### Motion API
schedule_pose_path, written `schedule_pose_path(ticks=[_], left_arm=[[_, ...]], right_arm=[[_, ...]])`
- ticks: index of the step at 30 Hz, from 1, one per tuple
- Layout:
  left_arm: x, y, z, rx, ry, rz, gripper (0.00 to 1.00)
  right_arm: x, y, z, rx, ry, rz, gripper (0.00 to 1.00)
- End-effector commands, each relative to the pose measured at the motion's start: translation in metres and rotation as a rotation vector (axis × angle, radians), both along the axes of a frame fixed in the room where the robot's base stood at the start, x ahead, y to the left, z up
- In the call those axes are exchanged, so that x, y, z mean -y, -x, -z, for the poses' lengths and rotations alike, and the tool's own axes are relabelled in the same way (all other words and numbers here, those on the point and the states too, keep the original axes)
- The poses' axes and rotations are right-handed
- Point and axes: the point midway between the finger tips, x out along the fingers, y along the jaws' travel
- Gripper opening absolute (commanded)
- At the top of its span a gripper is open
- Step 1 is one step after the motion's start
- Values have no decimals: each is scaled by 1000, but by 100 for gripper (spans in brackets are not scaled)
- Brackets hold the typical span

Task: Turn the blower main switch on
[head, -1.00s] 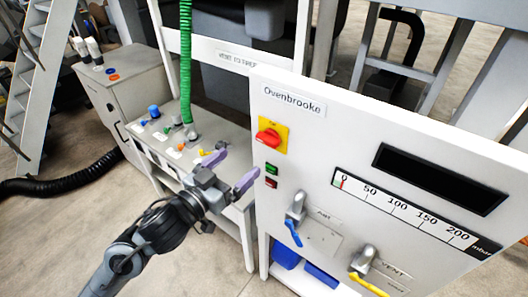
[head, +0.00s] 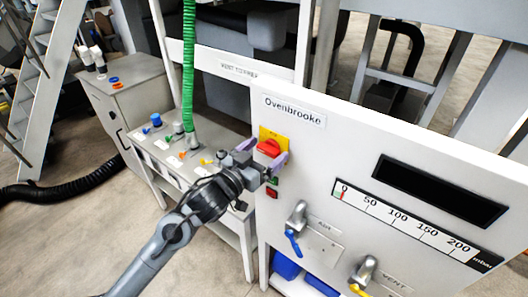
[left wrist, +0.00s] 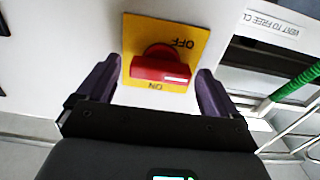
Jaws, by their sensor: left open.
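The blower main switch is a red rotary knob (head: 269,148) on a yellow plate (head: 267,133), on the white Ovenbrooke panel. In the left wrist view the red knob (left wrist: 160,66) lies with its bar crosswise, between the words OFF and ON on the yellow plate (left wrist: 195,35). My left gripper (head: 263,153) is at the switch, its purple fingers open, one on each side of the knob. In the left wrist view the fingers (left wrist: 158,88) stand apart from the knob with gaps on both sides. My right gripper is in neither view.
Green and red buttons (head: 272,193) sit just below the switch. A blue-handled valve (head: 293,243) and a yellow-handled valve (head: 358,290) are lower on the panel. A green coiled hose (head: 189,70) hangs over a side table (head: 160,165) with small knobs.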

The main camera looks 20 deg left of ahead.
Motion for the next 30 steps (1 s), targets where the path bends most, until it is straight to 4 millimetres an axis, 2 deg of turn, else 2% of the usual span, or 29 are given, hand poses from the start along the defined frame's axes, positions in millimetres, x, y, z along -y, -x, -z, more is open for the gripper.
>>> schedule_pose_path(ticks=[6, 7, 15, 18, 30], left_arm=[[0, 0, 0, 1, 0, 0, 94], [0, 0, 0, 1, 0, 0, 91], [0, 0, 0, 1, 0, 0, 49], [0, 0, 0, 1, 0, 0, 38], [0, 0, 0, 26, -84, 0, 38]], right_arm=[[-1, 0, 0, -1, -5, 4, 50], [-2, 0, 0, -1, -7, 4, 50], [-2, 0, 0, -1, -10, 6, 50], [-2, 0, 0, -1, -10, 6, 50], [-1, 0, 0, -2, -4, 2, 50]])
